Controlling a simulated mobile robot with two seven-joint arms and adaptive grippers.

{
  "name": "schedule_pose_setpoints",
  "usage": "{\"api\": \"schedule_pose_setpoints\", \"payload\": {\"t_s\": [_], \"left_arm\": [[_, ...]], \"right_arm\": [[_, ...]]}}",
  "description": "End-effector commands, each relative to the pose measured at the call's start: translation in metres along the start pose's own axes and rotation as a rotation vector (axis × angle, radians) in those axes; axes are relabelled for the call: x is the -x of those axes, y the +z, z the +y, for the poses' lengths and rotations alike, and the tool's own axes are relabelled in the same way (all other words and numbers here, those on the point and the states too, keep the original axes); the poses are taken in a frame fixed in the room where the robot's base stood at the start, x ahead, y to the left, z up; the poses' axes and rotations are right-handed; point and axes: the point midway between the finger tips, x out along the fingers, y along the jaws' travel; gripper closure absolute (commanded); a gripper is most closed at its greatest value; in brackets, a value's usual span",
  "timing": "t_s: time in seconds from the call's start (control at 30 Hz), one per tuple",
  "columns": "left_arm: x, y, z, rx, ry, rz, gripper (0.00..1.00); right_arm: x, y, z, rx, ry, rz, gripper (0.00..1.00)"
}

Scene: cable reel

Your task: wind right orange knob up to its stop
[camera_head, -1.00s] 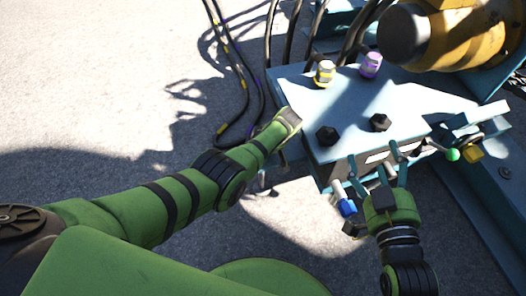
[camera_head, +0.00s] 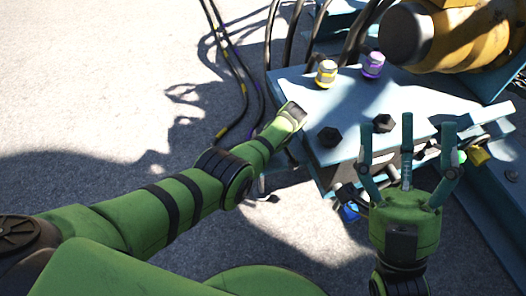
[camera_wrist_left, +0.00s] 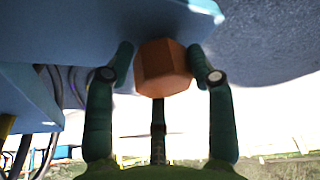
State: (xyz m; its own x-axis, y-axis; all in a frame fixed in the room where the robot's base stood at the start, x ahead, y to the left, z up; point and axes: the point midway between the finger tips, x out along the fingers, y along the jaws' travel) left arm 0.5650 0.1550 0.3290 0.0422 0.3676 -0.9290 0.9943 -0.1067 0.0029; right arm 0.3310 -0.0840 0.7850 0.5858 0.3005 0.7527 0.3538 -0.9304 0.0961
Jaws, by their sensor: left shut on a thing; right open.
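The orange knob (camera_wrist_left: 163,68) is six-sided and shows in the left wrist view, just under a blue plate. My left gripper (camera_wrist_left: 162,62) has a finger on each side of the knob and is shut on it. In the head view, the left arm reaches the near left edge of the blue box, and its fingers and the orange knob are hidden there. My right gripper (camera_head: 407,128) is open and empty, its fingers spread in front of the box's near side.
The blue box (camera_head: 320,98) carries two black hex knobs (camera_head: 328,137), a yellow-banded fitting (camera_head: 326,73) and a purple one (camera_head: 373,64). A blue-ended lever (camera_head: 352,212), a green ball (camera_head: 461,156) and a yellow block (camera_head: 478,155) sit along its near side. Cables (camera_head: 235,75) lie at left.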

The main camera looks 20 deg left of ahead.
Motion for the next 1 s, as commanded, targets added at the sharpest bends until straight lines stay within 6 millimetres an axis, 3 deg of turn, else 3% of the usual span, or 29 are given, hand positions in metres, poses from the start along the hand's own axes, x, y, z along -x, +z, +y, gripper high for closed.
{"api": "schedule_pose_setpoints", "payload": {"t_s": [0.03,0.27,0.3,0.33,0.83,1.0], "left_arm": [[-0.0017,-0.0112,-0.0012,0.005,-0.010,0.026,0.77],[-0.0020,-0.0111,-0.0016,0.004,-0.011,0.026,0.77],[-0.0020,-0.0109,-0.0018,0.004,-0.012,0.026,0.29],[-0.0021,-0.0108,-0.0019,0.004,-0.012,0.026,0.25],[-0.0014,-0.0062,-0.0013,0.001,-0.007,0.016,0.25],[0.0069,-0.0051,-0.0004,0.001,-0.004,0.015,0.25]], "right_arm": [[-0.0005,-0.0006,-0.0001,0.000,0.000,0.001,0.23],[-0.0005,-0.0004,0.0000,0.000,0.000,0.000,0.23],[-0.0005,-0.0003,0.0001,0.000,0.000,-0.001,0.23],[-0.0005,-0.0003,0.0001,0.000,0.000,-0.001,0.23],[-0.0002,0.0002,0.0000,-0.001,0.000,-0.002,0.23],[-0.0002,0.0003,0.0000,-0.001,0.000,-0.002,0.23]]}}
